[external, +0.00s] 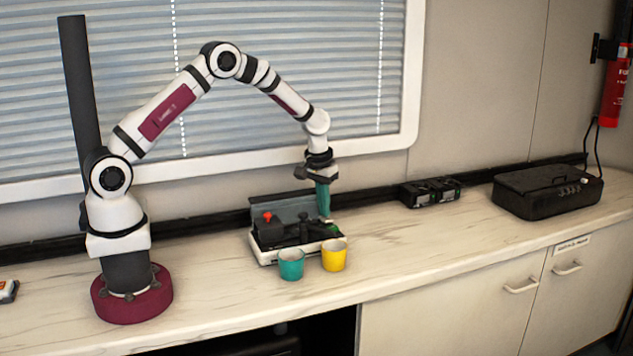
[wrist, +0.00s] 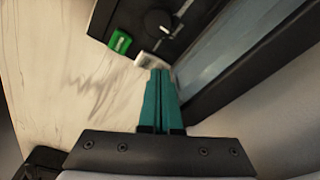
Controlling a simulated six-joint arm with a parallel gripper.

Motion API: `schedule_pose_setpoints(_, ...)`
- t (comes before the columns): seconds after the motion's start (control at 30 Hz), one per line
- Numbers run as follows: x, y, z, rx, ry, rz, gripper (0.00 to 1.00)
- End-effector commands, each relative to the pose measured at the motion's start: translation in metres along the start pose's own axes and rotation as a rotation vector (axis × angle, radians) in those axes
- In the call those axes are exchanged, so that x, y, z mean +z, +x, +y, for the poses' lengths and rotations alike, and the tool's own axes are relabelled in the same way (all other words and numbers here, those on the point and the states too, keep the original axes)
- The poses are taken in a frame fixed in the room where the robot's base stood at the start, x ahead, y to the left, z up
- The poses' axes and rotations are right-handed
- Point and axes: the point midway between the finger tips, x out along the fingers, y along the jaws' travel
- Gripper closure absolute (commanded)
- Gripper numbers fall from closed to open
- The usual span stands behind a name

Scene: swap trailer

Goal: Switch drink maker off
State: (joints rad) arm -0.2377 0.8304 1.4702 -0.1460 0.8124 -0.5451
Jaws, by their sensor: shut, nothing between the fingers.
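The drink maker (external: 268,256) is a low black and white machine on the counter, with a grey-blue raised back panel and a red part at its left. My gripper (external: 325,214) points down at the machine's right end, its teal fingers shut and empty. In the wrist view, the shut fingertips (wrist: 161,73) appear close to a small white part (wrist: 152,60); I cannot tell whether they touch it. A green switch-like part (wrist: 120,41) and a round black knob (wrist: 158,22) are beyond the tips on the dark top.
A teal cup (external: 291,265) and a yellow cup (external: 334,256) stand in front of the machine. Black boxes (external: 431,192) and a large black case (external: 546,190) are farther right on the counter. The wall and window blind are close behind.

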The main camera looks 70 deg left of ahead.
Motion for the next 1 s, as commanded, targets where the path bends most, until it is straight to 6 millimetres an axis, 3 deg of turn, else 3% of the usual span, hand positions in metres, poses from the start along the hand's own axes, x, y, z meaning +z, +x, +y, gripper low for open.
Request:
schedule_pose_setpoints(0.6, -0.010, -0.064, 0.000, 0.001, 0.000, 0.002, 1.00)
schedule_pose_setpoints(1.0, -0.011, -0.069, 0.000, 0.000, 0.000, 0.000, 1.00)
